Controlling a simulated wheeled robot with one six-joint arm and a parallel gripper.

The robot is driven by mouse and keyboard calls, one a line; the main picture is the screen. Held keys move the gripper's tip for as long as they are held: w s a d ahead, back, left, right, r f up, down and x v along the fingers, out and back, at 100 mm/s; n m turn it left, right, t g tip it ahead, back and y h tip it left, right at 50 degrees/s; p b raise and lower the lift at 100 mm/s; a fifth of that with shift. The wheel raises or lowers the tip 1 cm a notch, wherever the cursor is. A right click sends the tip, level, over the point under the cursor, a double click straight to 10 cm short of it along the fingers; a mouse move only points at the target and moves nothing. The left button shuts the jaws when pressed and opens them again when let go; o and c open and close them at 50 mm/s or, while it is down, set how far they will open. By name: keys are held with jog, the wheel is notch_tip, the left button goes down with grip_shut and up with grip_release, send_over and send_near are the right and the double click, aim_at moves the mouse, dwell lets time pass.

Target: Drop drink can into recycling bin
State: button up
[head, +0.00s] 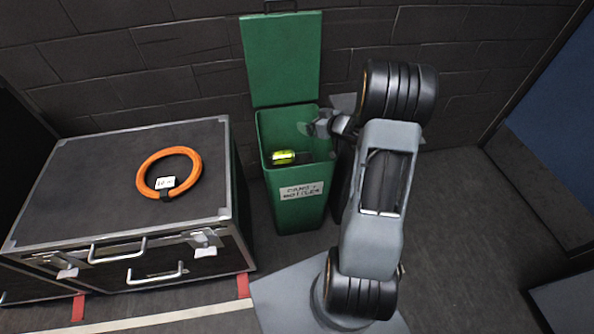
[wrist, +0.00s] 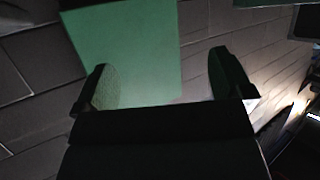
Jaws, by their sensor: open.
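A green recycling bin (head: 296,215) with a white label stands against the wall, its lid (head: 281,60) swung up and open. The drink can (head: 288,157), yellow-green and dark, lies on its side inside the bin. My gripper (head: 306,128) is over the bin's opening at its right side, apart from the can. In the wrist view my gripper (wrist: 164,80) is open with nothing between its fingers, and the green lid (wrist: 125,50) shows beyond them. The can is not visible in the wrist view.
A black flight case (head: 100,150) with metal edges stands left of the bin, with an orange cable coil (head: 146,177) on its top. A dark object stands just right of the bin, partly hidden by my arm. The floor (head: 480,250) at right is clear.

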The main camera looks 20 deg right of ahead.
jog(key=p+v, duration=0.1)
jog(key=v, duration=0.5)
jog(key=shift+s, duration=0.2)
jog(key=shift+d, duration=0.1)
